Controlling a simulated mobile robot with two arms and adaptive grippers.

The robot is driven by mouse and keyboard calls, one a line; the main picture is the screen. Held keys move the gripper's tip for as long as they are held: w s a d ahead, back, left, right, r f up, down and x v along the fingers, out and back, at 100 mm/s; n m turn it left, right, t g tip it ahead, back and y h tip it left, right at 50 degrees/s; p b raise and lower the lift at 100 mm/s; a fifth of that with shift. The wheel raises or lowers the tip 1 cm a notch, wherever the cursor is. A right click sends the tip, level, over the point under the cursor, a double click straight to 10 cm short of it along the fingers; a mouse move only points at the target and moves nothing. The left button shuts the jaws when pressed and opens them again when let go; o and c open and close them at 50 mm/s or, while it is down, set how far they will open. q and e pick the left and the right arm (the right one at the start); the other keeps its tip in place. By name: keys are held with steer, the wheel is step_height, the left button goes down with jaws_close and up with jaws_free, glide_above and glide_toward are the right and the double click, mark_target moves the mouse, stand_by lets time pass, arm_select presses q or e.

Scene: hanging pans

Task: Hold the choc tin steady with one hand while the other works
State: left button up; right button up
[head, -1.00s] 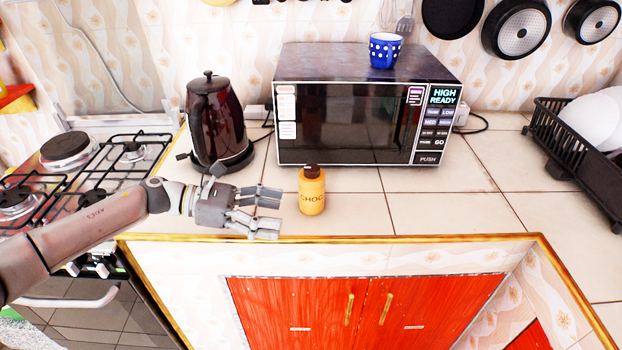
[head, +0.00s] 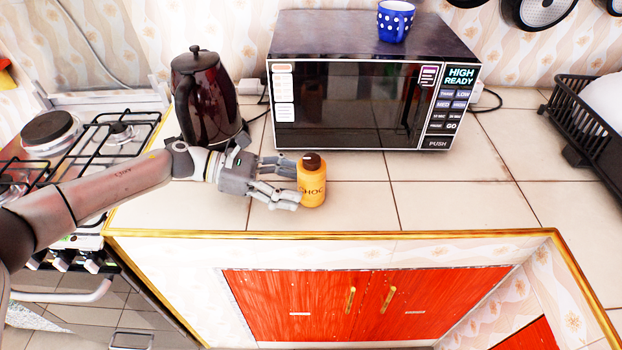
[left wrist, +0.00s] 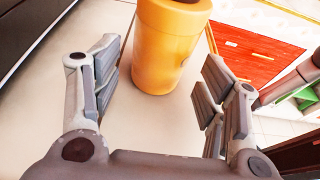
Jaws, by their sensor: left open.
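The choc tin (head: 312,183) is an orange-yellow container with a dark brown lid and dark lettering. It stands upright on the tiled counter in front of the microwave. My left gripper (head: 286,182) is open at the tin's left side in the head view, its fingertips reaching the tin. In the left wrist view the tin (left wrist: 167,45) stands at the far end of the gap between the spread fingers of the gripper (left wrist: 160,88). Its top is cut off by the frame edge there. My right gripper is not in view.
A microwave (head: 345,105) stands behind the tin with a blue dotted cup (head: 394,22) on it. A dark red kettle (head: 207,105) stands behind my left wrist. A black dish rack (head: 585,125) is at the right. The counter right of the tin (head: 440,205) is clear.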

mark_target(306, 186)
arm_select(q)
steer(key=b+x, duration=0.1)
steer(key=x, duration=0.2)
steer(key=shift+d+f, duration=0.1)
steer(key=shift+d, duration=0.15)
steer(key=shift+c, duration=0.9)
steer(key=c, duration=0.7)
steer(key=shift+c, duration=0.2)
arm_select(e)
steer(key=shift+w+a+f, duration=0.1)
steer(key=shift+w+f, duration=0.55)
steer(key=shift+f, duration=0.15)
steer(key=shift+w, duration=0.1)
